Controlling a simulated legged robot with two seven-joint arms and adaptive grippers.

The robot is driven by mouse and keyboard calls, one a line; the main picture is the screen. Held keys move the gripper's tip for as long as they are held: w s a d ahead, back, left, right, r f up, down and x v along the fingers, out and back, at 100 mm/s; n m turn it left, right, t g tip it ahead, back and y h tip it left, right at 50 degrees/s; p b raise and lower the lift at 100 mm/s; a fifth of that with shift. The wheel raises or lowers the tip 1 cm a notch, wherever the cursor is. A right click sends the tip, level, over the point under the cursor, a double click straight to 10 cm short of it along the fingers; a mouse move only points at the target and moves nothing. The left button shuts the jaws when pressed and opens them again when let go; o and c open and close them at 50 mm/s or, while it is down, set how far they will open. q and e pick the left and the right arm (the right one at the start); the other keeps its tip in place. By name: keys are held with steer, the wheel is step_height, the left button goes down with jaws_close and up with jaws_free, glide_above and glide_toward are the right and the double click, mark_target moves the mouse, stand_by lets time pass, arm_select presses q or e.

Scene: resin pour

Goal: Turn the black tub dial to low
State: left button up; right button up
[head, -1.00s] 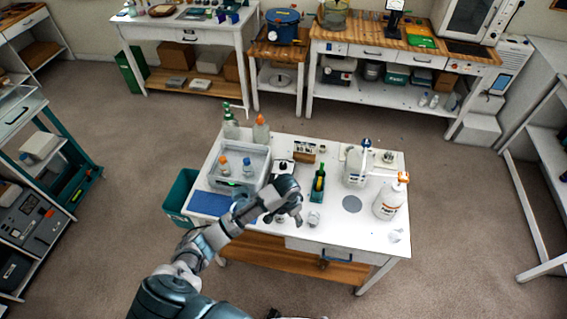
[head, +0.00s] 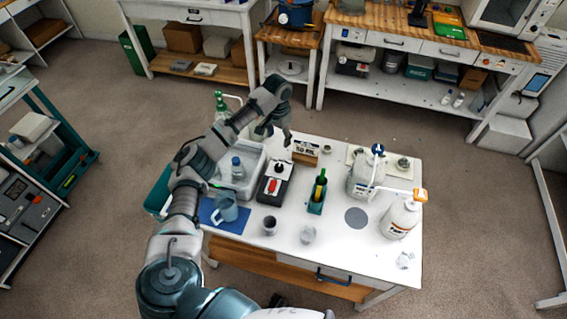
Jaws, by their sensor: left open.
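A black box-shaped unit (head: 268,197) stands on the white work table (head: 337,240), left of the middle. Its pale top plate carries a small black knob (head: 279,169), and a red part sits nearer the front. Which way the knob points is too small to read. A clear-walled tub (head: 251,163) stands left of the black unit, partly behind my arm. My left gripper (head: 287,137) is open and empty above the far edge of the table, beyond the black unit and apart from it. My right gripper is not in view.
A blue jug (head: 228,207) and two small cups (head: 270,225) (head: 308,234) stand at the front. A green holder (head: 317,195) stands right of the black unit. White jugs with pumps (head: 362,178) (head: 401,216) stand at the right. The front middle is mostly clear.

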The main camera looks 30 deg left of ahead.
arm_select(q)
step_height(320, 180, down, 5)
steer(key=s, duration=0.1)
glide_above(279, 166)
step_height(279, 166, down, 4)
step_height(279, 166, down, 6)
steer(key=shift+f, duration=0.7)
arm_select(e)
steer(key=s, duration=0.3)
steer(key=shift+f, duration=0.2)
arm_select(q)
steer(key=c, duration=1.1)
steer(key=shift+c, duration=0.2)
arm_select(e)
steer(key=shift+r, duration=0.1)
